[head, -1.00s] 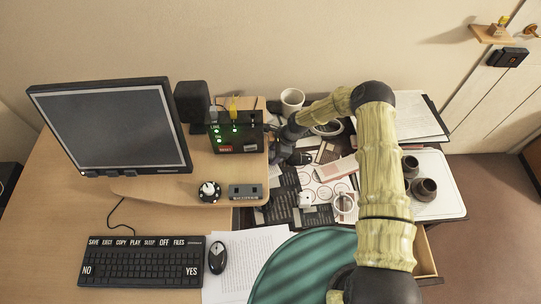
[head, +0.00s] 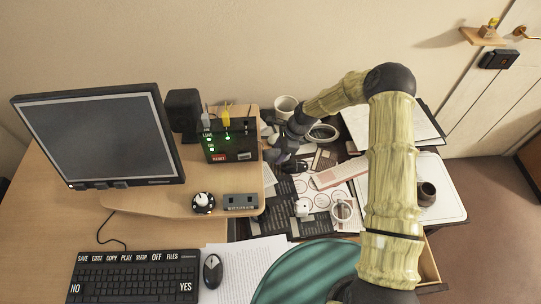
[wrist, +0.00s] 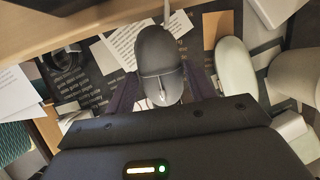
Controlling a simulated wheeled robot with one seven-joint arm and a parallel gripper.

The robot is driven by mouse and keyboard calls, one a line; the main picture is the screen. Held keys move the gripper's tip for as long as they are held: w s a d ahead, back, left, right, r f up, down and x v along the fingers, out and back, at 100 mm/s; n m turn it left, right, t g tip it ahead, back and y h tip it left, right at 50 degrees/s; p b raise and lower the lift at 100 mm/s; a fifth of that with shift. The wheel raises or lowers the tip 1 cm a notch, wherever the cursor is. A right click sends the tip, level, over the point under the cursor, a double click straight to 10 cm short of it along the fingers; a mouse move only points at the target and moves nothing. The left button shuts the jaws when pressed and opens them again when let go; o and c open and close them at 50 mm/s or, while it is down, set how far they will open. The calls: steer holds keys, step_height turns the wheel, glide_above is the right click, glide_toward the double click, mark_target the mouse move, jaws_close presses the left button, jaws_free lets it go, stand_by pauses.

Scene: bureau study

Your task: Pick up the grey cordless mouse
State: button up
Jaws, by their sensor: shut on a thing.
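A dark grey mouse (wrist: 160,62) with a scroll wheel lies between the two fingers of my gripper (wrist: 160,88) in the wrist view. The fingers are shut on its sides, and its wheel end points toward the gripper body. In the head view my gripper (head: 280,158) is low over the cluttered side surface, just right of the raised monitor shelf. The held mouse is mostly hidden there by the arm. I cannot tell whether it is clear of the papers. Another dark mouse (head: 212,271) with a grey part lies beside the keyboard.
The wooden shelf (head: 180,207) and black switch box (head: 230,148) stand close left of my gripper. A white mug (head: 286,106) is behind it. A pale rounded object (wrist: 236,75) lies right of the held mouse. A dark pot (head: 427,194) stands on a white tray (head: 448,208).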

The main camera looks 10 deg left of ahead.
steer(key=w+d+b, duration=0.3)
steer(key=w+d, duration=0.1)
steer(key=d, duration=1.2)
